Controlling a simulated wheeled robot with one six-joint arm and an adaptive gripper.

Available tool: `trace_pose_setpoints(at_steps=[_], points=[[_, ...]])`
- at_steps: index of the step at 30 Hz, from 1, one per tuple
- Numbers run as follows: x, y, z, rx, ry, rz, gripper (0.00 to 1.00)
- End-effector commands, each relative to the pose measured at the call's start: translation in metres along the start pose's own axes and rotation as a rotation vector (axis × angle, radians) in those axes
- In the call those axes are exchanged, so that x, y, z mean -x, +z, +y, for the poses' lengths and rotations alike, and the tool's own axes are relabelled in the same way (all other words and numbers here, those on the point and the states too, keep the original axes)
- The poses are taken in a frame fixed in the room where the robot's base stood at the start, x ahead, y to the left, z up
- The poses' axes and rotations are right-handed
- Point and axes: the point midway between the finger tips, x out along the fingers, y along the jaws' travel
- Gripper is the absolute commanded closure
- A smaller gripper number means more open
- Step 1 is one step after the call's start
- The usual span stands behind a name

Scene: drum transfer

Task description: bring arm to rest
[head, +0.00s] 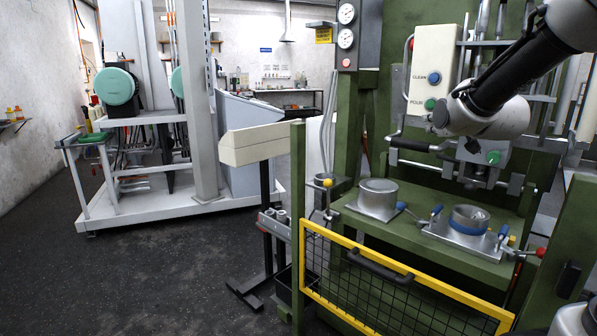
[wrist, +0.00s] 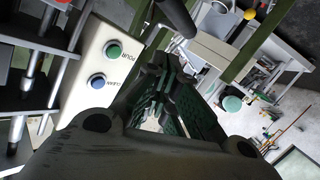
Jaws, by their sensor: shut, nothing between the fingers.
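My gripper (wrist: 162,85) shows in the wrist view, its dark fingers together and empty. My arm enters the head view at the upper right, in front of the green machine (head: 350,140). I cannot make out the gripper's fingers in the head view. In the wrist view the pale button panel (wrist: 88,85), with a green and a blue button, lies left of the fingers; I cannot tell the distance between them. The same panel stands behind my arm in the head view (head: 433,65).
Two metal cylindrical fixtures, one plain (head: 378,197) and one with a blue band (head: 469,222), sit on the green bench below my arm. A yellow-framed mesh gate (head: 385,265) is in front. A white machine (head: 200,110) stands left; dark floor (head: 130,280) there is clear.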

Motion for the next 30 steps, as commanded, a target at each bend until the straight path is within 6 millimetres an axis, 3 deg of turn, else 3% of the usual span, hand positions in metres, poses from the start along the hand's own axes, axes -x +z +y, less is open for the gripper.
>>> trace_pose_setpoints(at_steps=[9,12,15,20,30], points=[[0.189,0.116,-0.036,-0.202,-0.139,-0.631,1.00],[0.241,0.146,-0.044,-0.243,-0.148,-0.787,1.00],[0.278,0.165,-0.049,-0.269,-0.150,-0.893,1.00],[0.302,0.177,-0.052,-0.285,-0.149,-0.964,1.00],[0.303,0.178,-0.053,-0.285,-0.150,-0.969,1.00]])
